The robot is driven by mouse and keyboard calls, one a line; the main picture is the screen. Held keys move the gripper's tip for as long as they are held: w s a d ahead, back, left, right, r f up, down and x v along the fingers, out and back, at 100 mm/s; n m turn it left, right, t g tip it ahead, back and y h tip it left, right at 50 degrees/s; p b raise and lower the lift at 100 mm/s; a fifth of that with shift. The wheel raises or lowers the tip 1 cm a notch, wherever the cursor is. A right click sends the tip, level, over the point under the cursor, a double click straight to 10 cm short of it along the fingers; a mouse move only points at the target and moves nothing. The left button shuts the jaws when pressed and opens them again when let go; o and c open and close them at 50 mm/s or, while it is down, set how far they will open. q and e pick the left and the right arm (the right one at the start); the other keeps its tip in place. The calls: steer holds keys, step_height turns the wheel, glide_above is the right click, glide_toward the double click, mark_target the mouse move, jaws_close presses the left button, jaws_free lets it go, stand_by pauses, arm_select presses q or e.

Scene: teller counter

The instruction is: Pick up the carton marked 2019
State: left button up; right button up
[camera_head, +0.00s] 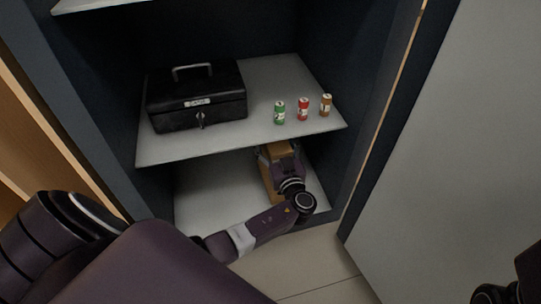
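A brown carton (278,149) stands on the bottom level of the dark cabinet, under the middle shelf. Its marking is not readable, so I cannot tell if it says 2019. My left gripper (279,157) reaches in from the front and is at the carton, covering much of it. Its fingers appear to lie on either side of the carton, but I cannot tell whether they press on it. Of my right arm, only dark parts show at the bottom right corner; its fingers are not visible.
The shelf edge hangs just above my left gripper. A grey door panel (450,150) stands at right. The bottom level's left side (205,190) is clear.

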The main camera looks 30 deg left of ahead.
arm_select(q)
jaws_close()
steer(key=shift+r, duration=0.2)
stand_by(0.4)
steer(key=shift+r, duration=0.1)
